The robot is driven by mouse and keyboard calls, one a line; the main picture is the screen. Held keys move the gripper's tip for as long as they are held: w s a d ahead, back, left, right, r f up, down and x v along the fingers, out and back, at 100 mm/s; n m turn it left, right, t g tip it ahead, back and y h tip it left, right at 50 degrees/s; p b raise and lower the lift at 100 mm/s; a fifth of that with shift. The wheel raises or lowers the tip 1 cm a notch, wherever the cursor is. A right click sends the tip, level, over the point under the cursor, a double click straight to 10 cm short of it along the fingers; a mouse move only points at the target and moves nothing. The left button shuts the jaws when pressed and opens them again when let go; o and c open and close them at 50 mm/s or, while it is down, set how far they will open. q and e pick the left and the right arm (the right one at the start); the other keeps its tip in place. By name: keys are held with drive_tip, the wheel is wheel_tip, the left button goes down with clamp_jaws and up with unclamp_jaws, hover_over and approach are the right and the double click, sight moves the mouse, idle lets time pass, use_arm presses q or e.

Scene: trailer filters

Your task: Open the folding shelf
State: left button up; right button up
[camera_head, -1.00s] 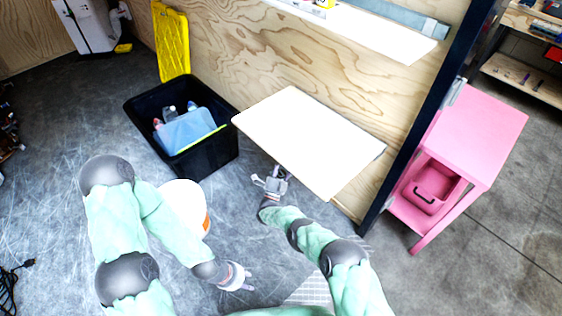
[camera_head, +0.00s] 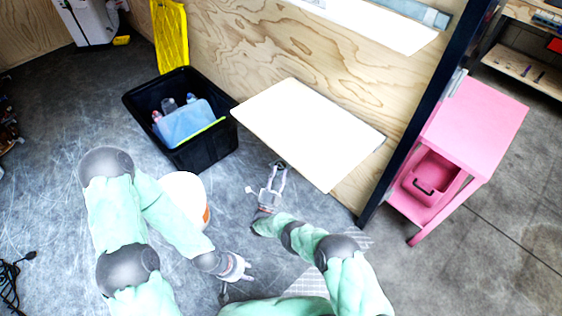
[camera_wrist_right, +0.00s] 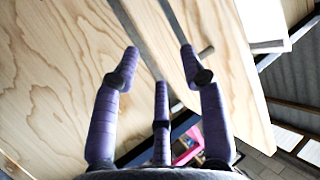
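The folding shelf (camera_head: 308,135) is a pale board standing out from the plywood wall, roughly level, in the head view. In the right wrist view its wood-grained underside (camera_wrist_right: 225,90) seems to fill the upper middle. My right gripper (camera_head: 277,166) is open and empty, just off the shelf's lower left edge; its spread purple fingers (camera_wrist_right: 158,65) show in the wrist view. Whether a finger touches the board I cannot tell. My left gripper (camera_head: 247,278) is low in the head view, away from the shelf; its finger opening is too small to judge.
A black crate (camera_head: 205,152) with bottles and a blue item stands left of the shelf, a yellow lid (camera_head: 170,35) behind it. A white bucket (camera_head: 185,192) stands near my left arm. A dark post (camera_head: 425,115) and pink cart (camera_head: 480,125) are at right. An upper shelf (camera_head: 375,22) is above.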

drive_tip(key=shift+v, duration=1.75)
